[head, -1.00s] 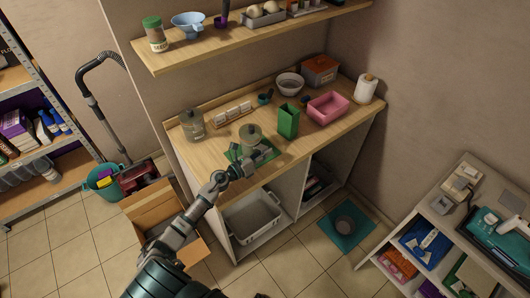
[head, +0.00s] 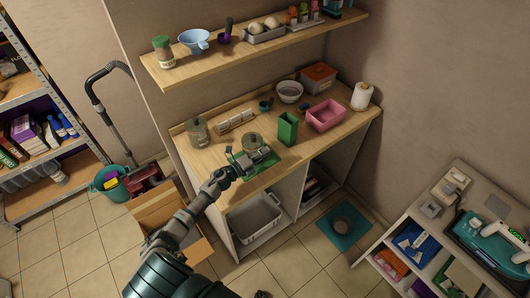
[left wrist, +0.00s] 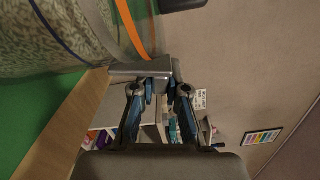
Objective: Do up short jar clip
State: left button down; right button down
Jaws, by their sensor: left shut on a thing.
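The short jar (head: 252,141) stands upright on a green mat (head: 264,162) near the counter's front edge. In the left wrist view the jar's patterned side (left wrist: 45,30) fills the upper left, with an orange band (left wrist: 131,28) near its rim. My left gripper (head: 241,160) is at the jar's front left side, low over the mat. In the left wrist view its fingers (left wrist: 160,78) are close together at a grey metal piece beside the orange band, apparently the jar's clip. The exact grip is hard to make out. My right gripper is not in view.
A taller jar (head: 198,133) stands at the counter's left. A white rack (head: 235,121) is behind the short jar. A green holder (head: 288,129) and pink bin (head: 325,113) stand to the right. A shelf (head: 250,52) hangs above.

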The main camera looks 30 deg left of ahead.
pick_arm(q)
jog(key=shift+w+a+r+n+p, duration=0.1)
jog(key=shift+a+n+p, duration=0.2)
jog(key=shift+n, duration=0.35)
jog(key=shift+a+r+n+p, duration=0.15)
jog(key=shift+n+p, duration=0.15)
jog(key=shift+n, duration=0.35)
jog(key=shift+f, duration=0.1)
jog(key=c, duration=1.3)
grip_release()
jog(key=shift+o, duration=0.7)
jog(key=shift+a, duration=0.1)
jog(key=shift+w+a+f, duration=0.1)
jog(key=shift+w, duration=0.05)
